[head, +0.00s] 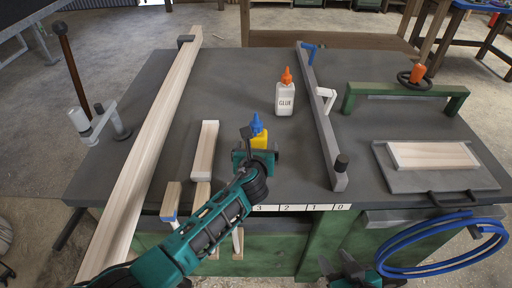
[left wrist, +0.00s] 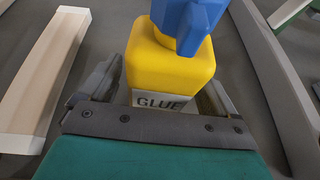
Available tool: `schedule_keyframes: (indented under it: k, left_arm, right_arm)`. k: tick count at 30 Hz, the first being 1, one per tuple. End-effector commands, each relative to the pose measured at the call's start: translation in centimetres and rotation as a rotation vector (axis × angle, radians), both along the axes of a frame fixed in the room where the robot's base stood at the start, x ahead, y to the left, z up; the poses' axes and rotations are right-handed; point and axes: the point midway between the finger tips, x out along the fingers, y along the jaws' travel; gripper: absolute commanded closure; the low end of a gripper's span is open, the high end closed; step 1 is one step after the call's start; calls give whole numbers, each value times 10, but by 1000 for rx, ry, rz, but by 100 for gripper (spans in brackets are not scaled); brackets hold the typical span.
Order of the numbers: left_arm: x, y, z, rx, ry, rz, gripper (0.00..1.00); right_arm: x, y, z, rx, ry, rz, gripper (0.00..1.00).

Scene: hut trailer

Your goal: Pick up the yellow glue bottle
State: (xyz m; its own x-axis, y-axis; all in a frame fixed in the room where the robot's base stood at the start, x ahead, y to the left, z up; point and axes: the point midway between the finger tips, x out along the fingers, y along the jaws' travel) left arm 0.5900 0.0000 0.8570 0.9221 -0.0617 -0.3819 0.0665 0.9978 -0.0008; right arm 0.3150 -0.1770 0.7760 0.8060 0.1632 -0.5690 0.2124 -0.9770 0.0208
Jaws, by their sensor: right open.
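The yellow glue bottle (head: 259,139) with a blue cap stands upright on the dark grey bench top, partly hidden behind my left gripper (head: 254,157) in the head view. In the left wrist view the bottle (left wrist: 170,68) is between the two fingers of my left gripper (left wrist: 165,90), close to both of them. Its GLUE label faces the palm and is partly covered. Whether the fingers press on the bottle cannot be told. My right gripper (head: 349,266) is open and empty at the bottom edge of the head view, in front of the bench.
A white glue bottle (head: 285,98) with an orange cap stands behind and right. A grey bar (head: 322,125) lies to the right, a short wood block (head: 205,150) and a long plank (head: 150,145) to the left. A blue hose coil (head: 440,262) hangs at the front right.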

Motion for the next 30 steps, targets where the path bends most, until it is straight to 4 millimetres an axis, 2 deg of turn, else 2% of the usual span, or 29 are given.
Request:
schedule_keyframes:
  k: [2, 21, 30]
  left_arm:
    - [0, 0, 0, 0, 0, 0, 17]
    - [0, 0, 0, 1, 1, 1, 78]
    - [1, 0, 6, 0, -5, 1, 78]
  right_arm:
    - [0, 0, 0, 0, 0, 0, 57]
    - [0, 0, 0, 0, 0, 0, 57]
    - [0, 0, 0, 0, 0, 0, 57]
